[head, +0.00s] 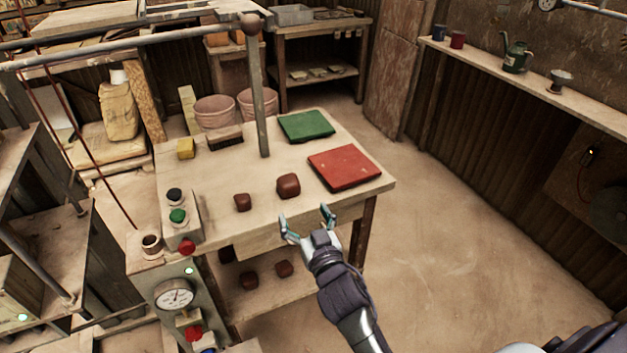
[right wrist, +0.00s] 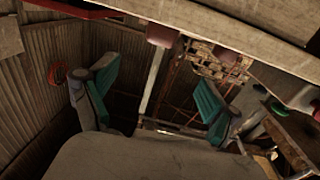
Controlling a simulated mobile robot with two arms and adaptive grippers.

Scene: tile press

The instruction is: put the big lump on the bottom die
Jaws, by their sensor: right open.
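The big lump (head: 288,185) is a reddish-brown rounded block on the worktable, near its front edge. A smaller brown lump (head: 242,202) lies to its left. My right gripper (head: 306,218) is open and empty at the table's front edge, just nearer than the big lump and apart from it. Its two teal-padded fingers also show spread in the right wrist view (right wrist: 156,74), with no lump between them. I cannot pick out the bottom die for certain. My left gripper is not in view.
A red board (head: 345,168) and a green board (head: 306,126) lie on the table (head: 222,175). A grey post (head: 259,105) rises behind the lumps. A button box (head: 181,222) stands at the left. More lumps (head: 284,268) lie on the shelf below. The floor at right is clear.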

